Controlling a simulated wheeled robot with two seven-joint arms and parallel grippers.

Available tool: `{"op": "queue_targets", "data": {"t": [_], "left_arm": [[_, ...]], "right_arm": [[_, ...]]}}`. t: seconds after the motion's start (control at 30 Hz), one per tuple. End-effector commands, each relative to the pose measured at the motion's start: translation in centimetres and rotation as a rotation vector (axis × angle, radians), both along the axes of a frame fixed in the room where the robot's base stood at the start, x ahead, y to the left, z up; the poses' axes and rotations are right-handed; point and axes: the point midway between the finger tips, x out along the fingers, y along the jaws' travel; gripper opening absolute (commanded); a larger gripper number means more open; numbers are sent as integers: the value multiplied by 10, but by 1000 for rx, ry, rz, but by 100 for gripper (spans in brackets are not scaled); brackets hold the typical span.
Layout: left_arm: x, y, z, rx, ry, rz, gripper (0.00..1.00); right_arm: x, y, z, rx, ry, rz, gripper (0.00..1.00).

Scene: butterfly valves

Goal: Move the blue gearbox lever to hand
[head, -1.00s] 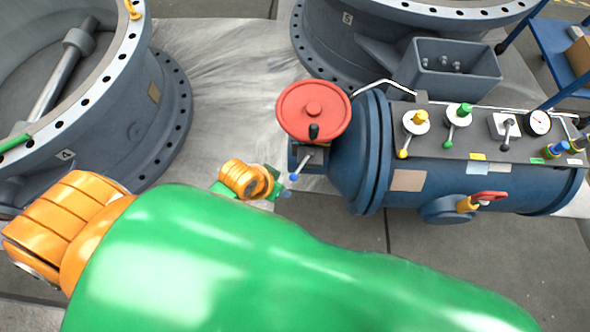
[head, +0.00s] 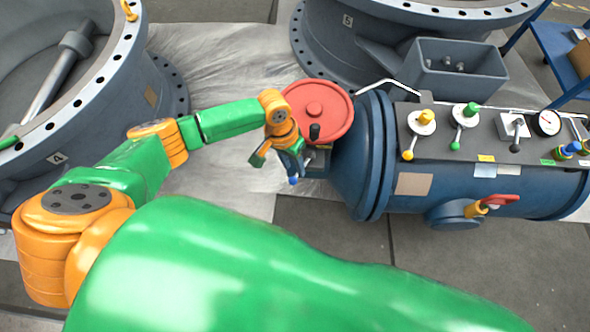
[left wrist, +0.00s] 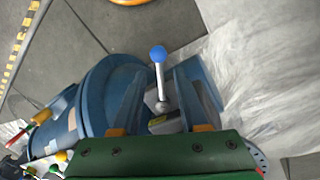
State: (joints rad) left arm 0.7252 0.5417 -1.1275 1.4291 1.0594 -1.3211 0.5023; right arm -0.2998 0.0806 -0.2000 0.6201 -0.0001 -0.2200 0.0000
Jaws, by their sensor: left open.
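The gearbox lever (left wrist: 160,78) has a pale metal stem and a blue ball knob. It stands on the gearbox (head: 317,161) beside the red handwheel (head: 318,108), at the left end of the blue tank. In the head view its blue knob (head: 293,181) shows just below my left gripper (head: 291,168), which partly hides the stem. My left gripper is open at the lever. In the left wrist view the lever shows between the two blue-grey fingers (left wrist: 166,85), with a gap visible to the right; contact cannot be told. My right gripper is out of view.
The blue tank (head: 440,185) carries a panel with yellow, green and white-based levers and a gauge (head: 546,122). A red-handled valve (head: 490,200) is on its side. A large grey flanged valve body (head: 90,100) stands at left. A grey bin (head: 455,75) is behind the tank.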

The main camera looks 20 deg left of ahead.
Motion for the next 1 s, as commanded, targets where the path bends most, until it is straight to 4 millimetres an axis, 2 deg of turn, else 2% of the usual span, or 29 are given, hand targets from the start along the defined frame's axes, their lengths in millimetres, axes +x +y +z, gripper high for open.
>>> {"op": "queue_targets", "data": {"t": [0.03,0.13,0.4,0.43,0.5,0.6,1.0], "left_arm": [[-1,-2,-13,0,1,0,43],[-1,-5,-24,0,0,-1,43],[-1,-5,-27,-1,-2,-2,43],[-1,-5,-27,-1,-2,-3,41],[-1,-6,-26,-1,-2,-3,22],[-1,-6,-26,-1,-2,-3,0],[-2,-5,-27,0,1,-3,0]], "right_arm": [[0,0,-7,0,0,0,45],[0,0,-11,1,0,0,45],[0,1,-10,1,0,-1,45],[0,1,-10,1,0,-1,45],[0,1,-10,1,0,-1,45],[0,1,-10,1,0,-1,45],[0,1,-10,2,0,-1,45]]}}
